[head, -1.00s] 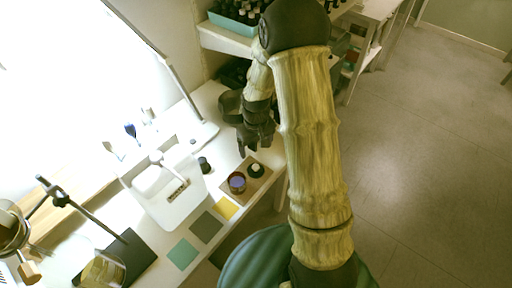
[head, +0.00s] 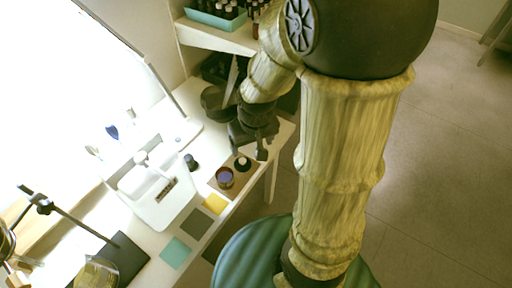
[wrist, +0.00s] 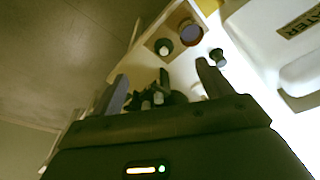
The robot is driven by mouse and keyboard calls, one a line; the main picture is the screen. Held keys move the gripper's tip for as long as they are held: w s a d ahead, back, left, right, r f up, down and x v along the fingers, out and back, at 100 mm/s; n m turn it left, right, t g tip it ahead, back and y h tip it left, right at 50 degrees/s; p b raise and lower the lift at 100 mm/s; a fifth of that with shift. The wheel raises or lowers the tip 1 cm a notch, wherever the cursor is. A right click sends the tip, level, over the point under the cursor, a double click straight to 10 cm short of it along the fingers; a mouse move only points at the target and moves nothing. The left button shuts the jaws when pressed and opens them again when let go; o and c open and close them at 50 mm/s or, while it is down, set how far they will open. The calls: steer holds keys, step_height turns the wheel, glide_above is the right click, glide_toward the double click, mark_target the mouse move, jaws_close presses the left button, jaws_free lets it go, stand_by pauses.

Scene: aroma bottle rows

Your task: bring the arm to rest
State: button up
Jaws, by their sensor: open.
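My gripper (head: 250,152) hangs over the far right end of the white desk in the head view. In the wrist view its two dark fingers (wrist: 162,82) stand wide apart with nothing held between them. My arm rises at the right of the head view and bends down at the elbow toward the desk. A brown board (head: 238,182) lies near the gripper, with a dark jar (head: 225,178) and a small white-topped bottle (head: 243,163) on it. The gripper looks clear of them.
A white container (head: 155,195) and a small dark bottle (head: 190,161) stand left of the board. Yellow (head: 215,204), grey and teal (head: 175,252) squares lie along the desk edge. A teal tray (head: 215,20) of bottles sits on a shelf behind. Open floor (head: 440,150) lies right.

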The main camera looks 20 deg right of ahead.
steer(key=s, duration=0.1)
steer(key=s+r, duration=0.1)
steer(key=s, duration=0.1)
steer(key=shift+r+m, duration=0.25)
steer(key=shift+m, duration=0.05)
step_height(320, 180, up, 3)
steer(key=p, duration=0.3)
steer(key=shift+r, duration=0.2)
